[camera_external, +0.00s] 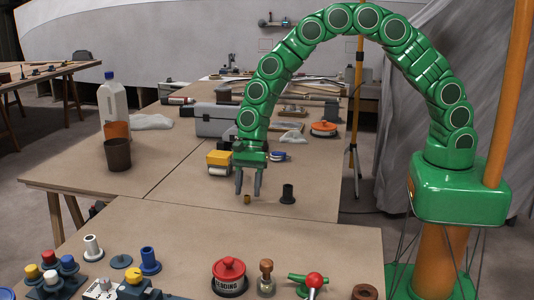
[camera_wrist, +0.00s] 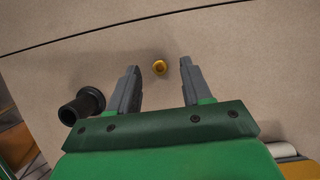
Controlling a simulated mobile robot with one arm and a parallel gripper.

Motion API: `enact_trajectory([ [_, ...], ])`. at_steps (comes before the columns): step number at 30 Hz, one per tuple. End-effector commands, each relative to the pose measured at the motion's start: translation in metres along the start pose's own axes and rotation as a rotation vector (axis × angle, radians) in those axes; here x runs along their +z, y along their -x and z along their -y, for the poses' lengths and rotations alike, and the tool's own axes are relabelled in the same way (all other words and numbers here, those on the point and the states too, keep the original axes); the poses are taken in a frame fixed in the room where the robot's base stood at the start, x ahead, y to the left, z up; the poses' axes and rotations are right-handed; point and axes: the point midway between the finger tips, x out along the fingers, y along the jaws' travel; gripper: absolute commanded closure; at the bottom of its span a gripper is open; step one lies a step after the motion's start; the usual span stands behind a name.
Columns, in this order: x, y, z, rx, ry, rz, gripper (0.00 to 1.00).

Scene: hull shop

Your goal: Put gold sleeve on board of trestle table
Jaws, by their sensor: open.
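A small gold sleeve (camera_external: 247,200) stands on the brown board of the trestle table (camera_external: 185,178). In the wrist view the gold sleeve (camera_wrist: 159,67) shows its open top, between and just beyond my two fingertips. My gripper (camera_external: 247,193) points down over it with the fingers apart; in the wrist view my gripper (camera_wrist: 160,70) is open and empty. I cannot tell how far above the board the fingertips are. A black flanged sleeve (camera_external: 288,195) stands to the right of the gold one; it also shows in the wrist view (camera_wrist: 82,106), left of my fingers.
A yellow-and-white block (camera_external: 219,162) and a grey toolbox (camera_external: 215,120) stand behind my gripper. A brown cup (camera_external: 118,154) and a white bottle (camera_external: 113,106) are at left. The board's front left is clear.

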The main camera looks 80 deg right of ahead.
Motion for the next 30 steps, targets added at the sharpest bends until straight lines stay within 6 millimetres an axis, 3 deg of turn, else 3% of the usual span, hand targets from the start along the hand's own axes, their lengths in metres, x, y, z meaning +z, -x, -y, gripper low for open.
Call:
enact_trajectory([
  [4, -0.0006, -0.0142, -0.0006, 0.003, -0.001, 0.000, 0.51],
  [11, -0.0005, -0.0149, 0.0000, 0.000, 0.000, 0.000, 0.51],
  [21, -0.0005, -0.0146, 0.0001, 0.000, 0.000, 0.000, 1.00],
  [30, -0.0001, -0.0137, 0.0001, 0.000, 0.000, 0.000, 1.00],
])
